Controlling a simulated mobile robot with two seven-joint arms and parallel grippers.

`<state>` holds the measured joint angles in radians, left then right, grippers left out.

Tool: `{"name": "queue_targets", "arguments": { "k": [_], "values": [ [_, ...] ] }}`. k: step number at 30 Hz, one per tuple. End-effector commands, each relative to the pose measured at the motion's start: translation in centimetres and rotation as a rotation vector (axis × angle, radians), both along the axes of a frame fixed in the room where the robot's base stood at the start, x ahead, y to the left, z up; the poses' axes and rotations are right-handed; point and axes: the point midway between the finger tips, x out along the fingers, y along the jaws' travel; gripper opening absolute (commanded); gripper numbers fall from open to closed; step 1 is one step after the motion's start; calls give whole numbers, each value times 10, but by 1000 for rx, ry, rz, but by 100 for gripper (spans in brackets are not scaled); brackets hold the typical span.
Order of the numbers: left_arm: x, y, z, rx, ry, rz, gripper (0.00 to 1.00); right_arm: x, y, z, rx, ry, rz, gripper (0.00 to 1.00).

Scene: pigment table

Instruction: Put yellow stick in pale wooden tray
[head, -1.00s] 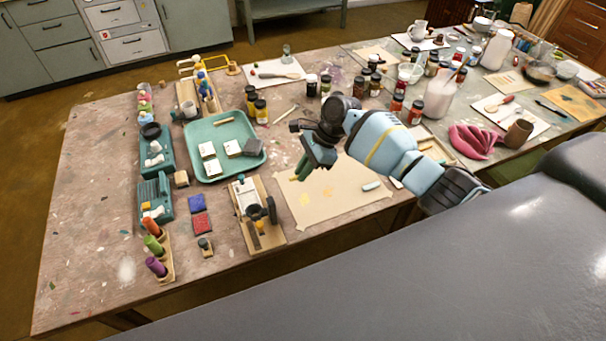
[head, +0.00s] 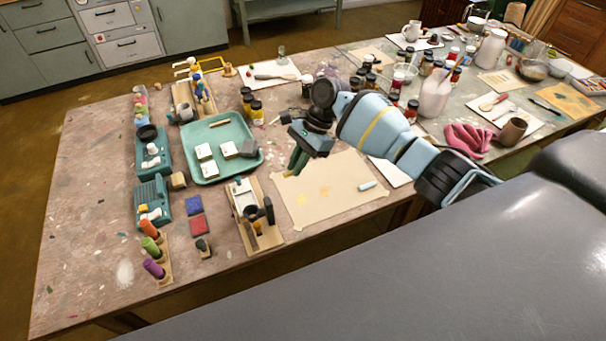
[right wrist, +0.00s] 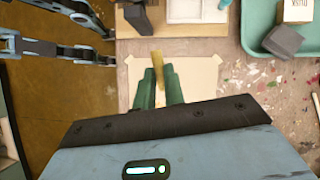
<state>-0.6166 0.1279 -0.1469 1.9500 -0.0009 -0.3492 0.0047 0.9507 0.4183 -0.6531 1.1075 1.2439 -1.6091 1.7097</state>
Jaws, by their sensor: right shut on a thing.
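My right gripper (head: 296,163) hangs above the tan paper sheet, its green fingers pointing down. In the right wrist view its fingers (right wrist: 158,88) are shut on the yellow stick (right wrist: 157,66), which sticks out past the fingertips. A pale wooden tray (head: 165,279) at the table's front left holds orange, green and purple sticks and is well to the left of my right gripper. My left gripper is not in view.
A wooden board with a small press (head: 262,236) and a teal tray (head: 213,176) with blocks stand to the left. Jars (head: 256,112) stand behind. Red (head: 197,224) and blue (head: 194,204) pads lie near the front.

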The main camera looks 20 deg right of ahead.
Motion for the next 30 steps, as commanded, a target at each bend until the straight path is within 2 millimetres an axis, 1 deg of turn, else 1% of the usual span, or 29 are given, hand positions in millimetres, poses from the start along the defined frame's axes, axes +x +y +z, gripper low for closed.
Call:
{"name": "queue_targets", "arguments": {
  "k": [1, 3, 5, 6, 9, 12, 15, 19, 23, 30],
  "values": [
    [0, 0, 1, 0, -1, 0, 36, -5, 5, 20, -5, -10, 123, 3],
    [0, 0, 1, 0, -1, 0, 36, -22, 10, 40, -8, -10, 327, 3],
    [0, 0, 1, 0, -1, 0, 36, -41, 13, 56, -8, -6, 515, 3],
    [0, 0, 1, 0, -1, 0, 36, -55, 13, 65, -10, -5, 642, 3],
    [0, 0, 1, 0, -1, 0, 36, -89, 7, 81, -8, -2, 916, 3],
    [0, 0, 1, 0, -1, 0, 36, -114, 0, 91, -4, 0, 1108, 3],
    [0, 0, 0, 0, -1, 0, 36, -131, -7, 97, -3, -1, 1236, 3],
    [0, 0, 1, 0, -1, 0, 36, -143, -12, 102, 1, -1, 1326, 3],
    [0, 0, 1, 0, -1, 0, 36, -147, -14, 103, 2, 0, 1354, 3],
    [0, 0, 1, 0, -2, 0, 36, -147, -13, 103, 2, -1, 1353, 3]
  ]
}}
